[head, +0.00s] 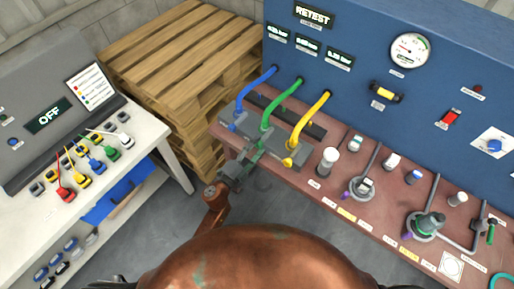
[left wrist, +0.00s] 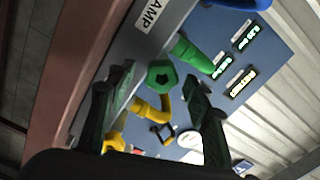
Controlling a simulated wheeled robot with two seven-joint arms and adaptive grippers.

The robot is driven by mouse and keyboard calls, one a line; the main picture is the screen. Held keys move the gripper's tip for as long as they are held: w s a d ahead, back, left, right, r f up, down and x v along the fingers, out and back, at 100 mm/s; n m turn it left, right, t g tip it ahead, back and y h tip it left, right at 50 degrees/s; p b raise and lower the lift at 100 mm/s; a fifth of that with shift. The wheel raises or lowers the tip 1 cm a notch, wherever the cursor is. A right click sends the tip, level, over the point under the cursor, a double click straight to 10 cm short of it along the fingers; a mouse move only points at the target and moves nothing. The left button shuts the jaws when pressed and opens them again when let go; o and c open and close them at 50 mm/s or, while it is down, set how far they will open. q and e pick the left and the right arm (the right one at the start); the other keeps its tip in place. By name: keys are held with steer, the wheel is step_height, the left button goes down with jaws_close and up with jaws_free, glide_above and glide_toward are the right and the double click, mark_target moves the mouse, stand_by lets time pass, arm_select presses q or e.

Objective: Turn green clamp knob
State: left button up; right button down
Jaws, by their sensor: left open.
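The green clamp knob (left wrist: 161,76) shows in the left wrist view as a green knob with a dark socket, at the front of the grey clamp block. A green hose (head: 281,101) runs from the blue panel to this clamp in the head view. My left gripper (head: 249,158) is at the front of the block, below the green hose's end. In the left wrist view its open fingers (left wrist: 160,80) appear on either side of the knob. I cannot tell whether they touch it. In the head view the knob is largely hidden by the gripper. My right gripper is not in view.
A blue hose (head: 257,88) and a yellow hose (head: 312,116) flank the green one closely. The blue panel (head: 360,75) reads RETEST. Fittings stand along the reddish bench (head: 333,201) to the right. Wooden pallets (head: 170,60) and a white table (head: 150,133) are on the left.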

arm_select(q)
steer(key=v, duration=1.2)
steer(key=shift+f, duration=0.1)
steer(key=s+a+f+n+g+y, duration=0.2)
steer(key=s+a+f+n+y, duration=0.3)
steer(key=f, duration=0.8)
steer(key=s+a+f+n+g+y, duration=0.1)
steer(key=s+a+f+n, duration=0.15)
steer(key=a+f, duration=0.8)
steer(key=s+a+f+n+g+y, duration=0.25)
steer(key=a+f+n, duration=0.2)
steer(key=f, duration=1.15)
steer(key=s+a+f+n+g+y, duration=0.1)
steer(key=s+a+f+n+g, duration=0.15)
steer(key=s+f, duration=0.6)
steer(key=s+a+f+n+g+y, duration=0.1)
steer(key=s+a+f+n+g, duration=0.3)
steer(key=s, duration=0.7)
steer(key=s+f+g, duration=0.1)
steer(key=s+f, duration=0.2)
steer(key=s, duration=0.6)
steer(key=s+f+n+g, duration=0.1)
steer(key=s+f, duration=0.2)
steer(key=s, duration=0.7)
